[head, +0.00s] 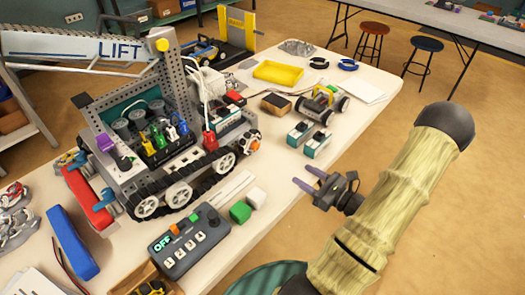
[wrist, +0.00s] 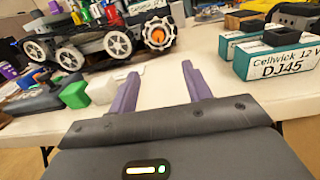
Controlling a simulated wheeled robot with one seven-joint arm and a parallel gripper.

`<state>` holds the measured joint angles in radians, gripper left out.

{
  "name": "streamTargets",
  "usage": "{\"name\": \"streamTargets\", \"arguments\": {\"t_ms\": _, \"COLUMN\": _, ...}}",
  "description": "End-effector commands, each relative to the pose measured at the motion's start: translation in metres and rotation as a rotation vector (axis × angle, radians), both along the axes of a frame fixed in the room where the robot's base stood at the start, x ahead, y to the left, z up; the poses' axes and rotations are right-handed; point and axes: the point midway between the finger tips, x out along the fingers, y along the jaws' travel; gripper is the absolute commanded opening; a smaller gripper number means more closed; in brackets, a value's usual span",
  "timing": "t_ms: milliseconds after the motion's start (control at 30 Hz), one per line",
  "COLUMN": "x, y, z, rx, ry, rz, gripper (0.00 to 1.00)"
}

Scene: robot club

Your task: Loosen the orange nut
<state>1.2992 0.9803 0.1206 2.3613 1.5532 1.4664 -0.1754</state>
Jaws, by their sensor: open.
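The orange nut (head: 250,144) sits at the hub of the front right wheel of the tracked robot (head: 185,175) on the table. In the wrist view the nut (wrist: 157,36) shows orange in the middle of a light wheel, beyond my fingers. My gripper (head: 308,176) has two purple fingers. It is open and empty, over the near edge of the table, apart from the nut and to its right and nearer. In the wrist view the fingers (wrist: 160,88) stand spread, with bare table between them.
Teal-and-white battery boxes (head: 308,138) stand beyond my gripper; in the wrist view one box (wrist: 280,55) is close right of the fingers. A control box (head: 188,240) reading OFF and green and white blocks (head: 241,211) lie left. Bare tabletop (head: 275,175) lies between gripper and robot.

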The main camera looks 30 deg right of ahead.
Motion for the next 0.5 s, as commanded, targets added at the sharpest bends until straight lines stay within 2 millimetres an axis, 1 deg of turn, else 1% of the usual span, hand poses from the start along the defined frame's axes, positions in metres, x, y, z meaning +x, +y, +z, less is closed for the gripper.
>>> {"name": "streamTargets", "arguments": {"t_ms": 167, "x": 0.015, "y": 0.009, "z": 0.000, "rx": -0.001, "ry": -0.001, "rz": 0.012, "gripper": 0.49}}
{"name": "streamTargets", "arguments": {"t_ms": 500, "x": 0.067, "y": 0.029, "z": 0.000, "rx": -0.001, "ry": -0.001, "rz": 0.010, "gripper": 0.49}}
